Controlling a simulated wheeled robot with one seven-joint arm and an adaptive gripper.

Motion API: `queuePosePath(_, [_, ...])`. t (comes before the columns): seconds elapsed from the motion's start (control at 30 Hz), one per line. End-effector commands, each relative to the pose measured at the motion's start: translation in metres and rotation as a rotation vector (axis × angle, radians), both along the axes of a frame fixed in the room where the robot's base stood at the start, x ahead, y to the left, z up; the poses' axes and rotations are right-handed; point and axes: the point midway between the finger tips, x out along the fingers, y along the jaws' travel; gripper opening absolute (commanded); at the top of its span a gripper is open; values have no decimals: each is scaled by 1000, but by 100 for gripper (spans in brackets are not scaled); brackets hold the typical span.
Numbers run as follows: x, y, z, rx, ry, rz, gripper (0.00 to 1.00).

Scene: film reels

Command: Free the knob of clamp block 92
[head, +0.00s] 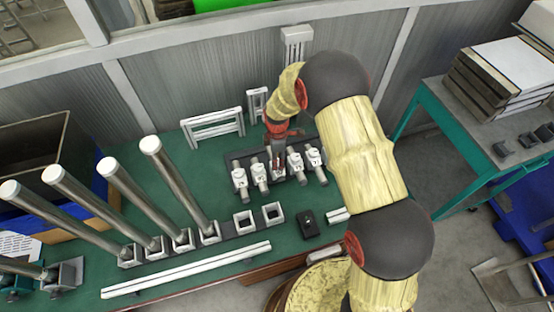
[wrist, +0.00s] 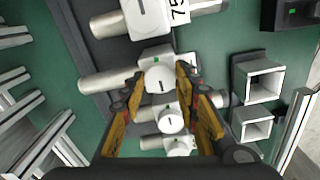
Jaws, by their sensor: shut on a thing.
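A row of white clamp blocks with round knobs stands on a dark base plate (head: 233,157) on the green bench. My gripper (head: 278,160) points down over the middle of this row in the head view. In the wrist view my gripper (wrist: 162,75) has its two fingers on either side of a white knob (wrist: 159,82) with a dark slot mark, shut on it. That knob's block has no readable number. The neighbouring block (wrist: 148,18) at the top of the wrist view carries a label reading 75. Further knobs (wrist: 171,121) show between my fingers, partly hidden. No label 92 is readable.
Square sockets (head: 244,222) and a small black box (head: 308,224) stand close in front of the row. Tall metal posts (head: 178,185) rise at the left. Long white rails (head: 190,270) lie along the front.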

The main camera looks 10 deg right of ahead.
Motion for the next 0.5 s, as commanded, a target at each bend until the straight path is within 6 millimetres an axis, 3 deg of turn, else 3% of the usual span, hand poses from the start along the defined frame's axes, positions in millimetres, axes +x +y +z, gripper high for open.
queuePosePath(0.2, [2,1,1,1,-5,1,6])
queuePosePath(0.23, [2,1,1,1,-5,1,32])
queuePosePath(0.5, [1,0,1,0,-2,0,48])
